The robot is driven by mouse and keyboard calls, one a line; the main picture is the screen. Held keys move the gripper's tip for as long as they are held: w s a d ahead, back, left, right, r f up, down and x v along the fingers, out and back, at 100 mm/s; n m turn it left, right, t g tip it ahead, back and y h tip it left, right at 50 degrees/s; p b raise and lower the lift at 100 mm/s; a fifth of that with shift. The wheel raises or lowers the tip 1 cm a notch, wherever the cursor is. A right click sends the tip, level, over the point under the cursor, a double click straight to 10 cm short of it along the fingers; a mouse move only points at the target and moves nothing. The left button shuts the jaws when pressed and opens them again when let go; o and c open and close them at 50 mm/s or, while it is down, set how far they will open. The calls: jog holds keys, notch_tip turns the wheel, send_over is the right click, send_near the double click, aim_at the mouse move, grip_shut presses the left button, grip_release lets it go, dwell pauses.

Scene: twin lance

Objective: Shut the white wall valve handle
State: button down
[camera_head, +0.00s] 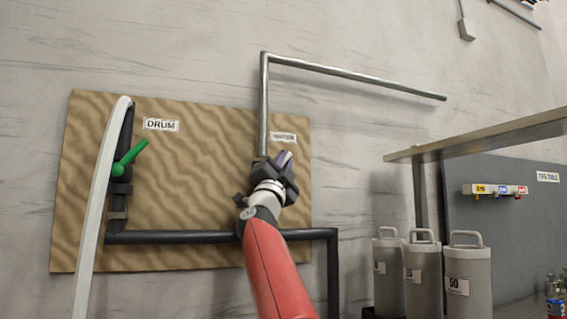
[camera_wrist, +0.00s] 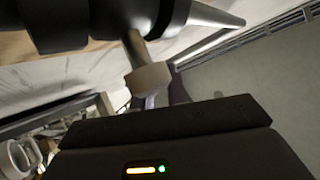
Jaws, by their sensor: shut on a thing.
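The white valve handle (camera_wrist: 149,78) shows in the wrist view as a pale piece on a stem below a dark pipe fitting (camera_wrist: 90,18). My gripper (camera_wrist: 165,98) is shut on this handle, with its dark body across the bottom of that view. In the head view, my gripper (camera_head: 282,162) is at the right-hand pipe below the WATER label (camera_head: 284,137). It hides most of the valve there, so the handle's exact angle cannot be told.
A tan wall board (camera_head: 200,190) carries dark pipes and a green handle (camera_head: 130,159) under the DRUM label (camera_head: 161,125). A white hose (camera_head: 97,205) hangs at left. Grey canisters (camera_head: 470,280) stand at right below a shelf (camera_head: 490,137).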

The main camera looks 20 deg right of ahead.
jog(key=shift+d+f+m+g+h+p, duration=0.15)
jog(key=shift+m+g+h+p, duration=0.25)
jog(key=shift+m+g, duration=0.8)
jog(key=shift+d+f+m+g, duration=0.25)
jog(key=shift+f+m+g, duration=0.05)
jog(key=shift+m+g, duration=0.5)
jog(key=c, duration=1.4)
grip_release()
jog(key=b+v, duration=0.6)
jog(key=v, duration=0.2)
jog(key=shift+b, duration=0.3)
